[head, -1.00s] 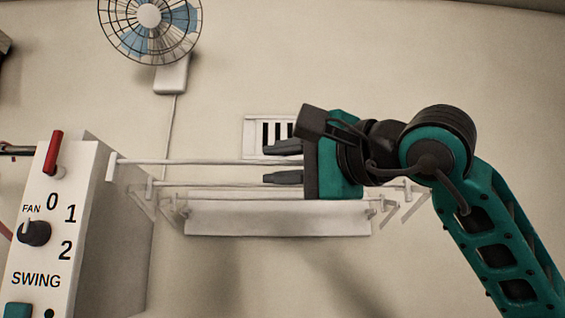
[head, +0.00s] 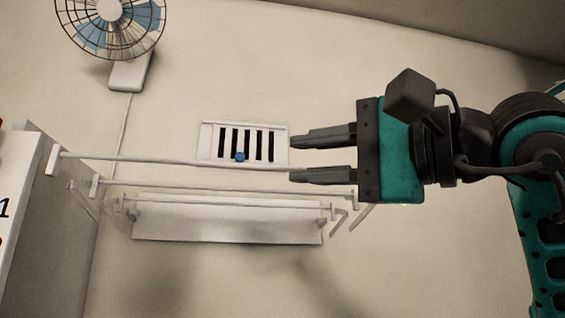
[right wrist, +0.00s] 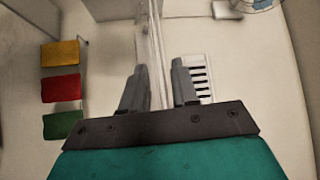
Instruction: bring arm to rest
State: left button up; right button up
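My right gripper (head: 292,158) comes in from the right in the head view. Its two dark fingers point left and stand apart with nothing between them. It is in front of the wall, with the fingertips near the white vent (head: 210,140) and the right part of the white rails (head: 180,162). In the right wrist view the right gripper (right wrist: 160,80) also shows two spread fingers, with the white rail (right wrist: 153,50) seen between and beyond them. Whether a finger touches the rail I cannot tell. My left gripper is not in any view.
A fan (head: 110,25) hangs on the wall at upper left. A white control box (head: 40,220) stands at the left edge. A white shelf (head: 225,222) is below the rails. Yellow (right wrist: 60,53), red (right wrist: 62,88) and green (right wrist: 63,125) pieces show at left in the wrist view.

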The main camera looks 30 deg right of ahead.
jog(key=shift+s+d, duration=0.1)
jog(key=shift+s, duration=0.2)
jog(key=shift+w+f, duration=0.1)
